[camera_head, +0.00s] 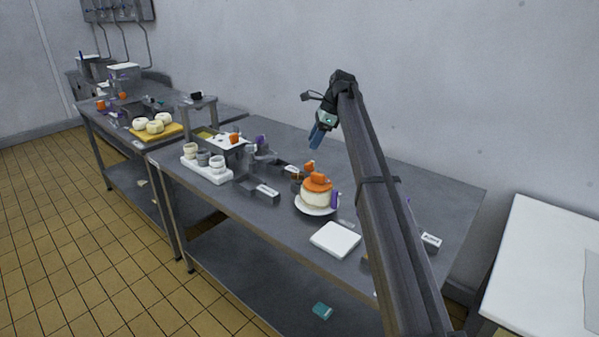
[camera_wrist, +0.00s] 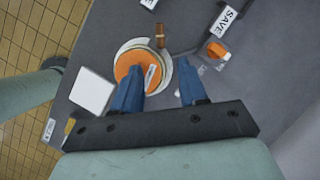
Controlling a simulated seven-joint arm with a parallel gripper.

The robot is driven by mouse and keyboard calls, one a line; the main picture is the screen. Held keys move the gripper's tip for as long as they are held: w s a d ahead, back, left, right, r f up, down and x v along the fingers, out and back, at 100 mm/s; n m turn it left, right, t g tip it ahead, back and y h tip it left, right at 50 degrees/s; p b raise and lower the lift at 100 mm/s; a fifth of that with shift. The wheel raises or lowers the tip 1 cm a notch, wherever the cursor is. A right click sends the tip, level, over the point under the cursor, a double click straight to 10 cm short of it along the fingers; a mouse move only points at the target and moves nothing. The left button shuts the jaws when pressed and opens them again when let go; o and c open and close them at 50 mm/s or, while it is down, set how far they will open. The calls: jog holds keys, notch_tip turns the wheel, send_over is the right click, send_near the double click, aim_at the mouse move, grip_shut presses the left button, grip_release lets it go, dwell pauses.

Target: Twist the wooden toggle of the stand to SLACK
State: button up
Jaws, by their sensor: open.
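My gripper (camera_head: 316,136) is raised above the back of the steel table in the head view. In the wrist view its two blue fingers (camera_wrist: 160,95) are apart with nothing between them. A small brown, wood-coloured piece (camera_wrist: 160,35) stands beside the cake plate, ahead of the fingers; it looks like the toggle. It is tiny in the head view (camera_head: 296,176). I cannot read its setting, and no SLACK label is legible. A white label reading SAVE (camera_wrist: 230,17) lies at the upper right of the wrist view.
An orange-topped cake (camera_head: 316,193) sits on a white plate, partly behind a finger in the wrist view. An orange knob-like piece (camera_wrist: 217,50) is right of it. A white square board (camera_head: 335,240) lies at the front edge. Pale cups (camera_head: 217,164) stand on a white tray leftward.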

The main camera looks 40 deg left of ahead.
aim_at(298, 174)
jog(key=shift+m, duration=0.7)
jog(key=x, duration=1.3)
jog(key=shift+f, duration=0.45)
grip_shut()
